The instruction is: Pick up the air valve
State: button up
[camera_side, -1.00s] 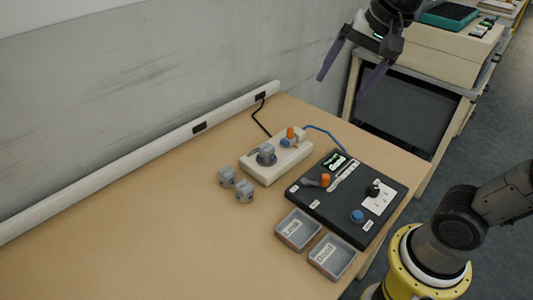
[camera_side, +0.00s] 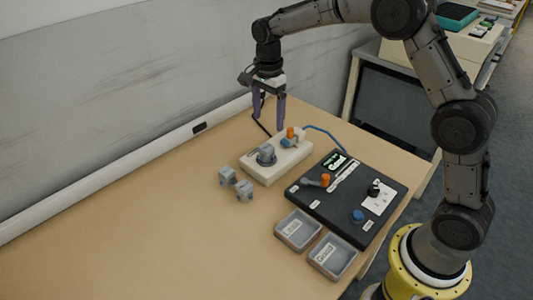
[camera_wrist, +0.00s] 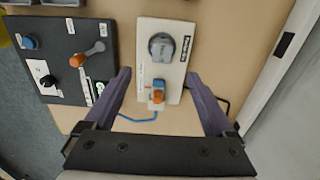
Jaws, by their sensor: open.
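The air valve, which I take to be the small blue body with an orange handle (camera_side: 290,138), sits on the right end of the cream board (camera_side: 290,165). A blue hose runs from it. In the wrist view the valve (camera_wrist: 158,90) lies between my two fingers, near the board's lower end. My gripper (camera_side: 268,124) points down, open and empty, above the back of the board. In the wrist view its fingers (camera_wrist: 158,74) lie on either side of the board. A grey round fitting (camera_side: 266,155) sits on the board's other end.
Two loose grey fittings (camera_side: 227,176) (camera_side: 244,191) lie left of the board. A black panel (camera_side: 340,215) with an orange-knobbed lever (camera_side: 325,180) stands to the right. Two grey trays (camera_side: 298,230) (camera_side: 332,256) are in front. A black cable (camera_side: 262,124) runs behind the board. The table's left side is clear.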

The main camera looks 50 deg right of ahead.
aim_at(266, 146)
notch_tip(266, 146, down, 11)
jog(key=shift+w+a+f, duration=0.1)
jog(key=shift+w+a, duration=0.05)
dwell(0.4)
jog(key=shift+c, duration=0.2)
grip_shut()
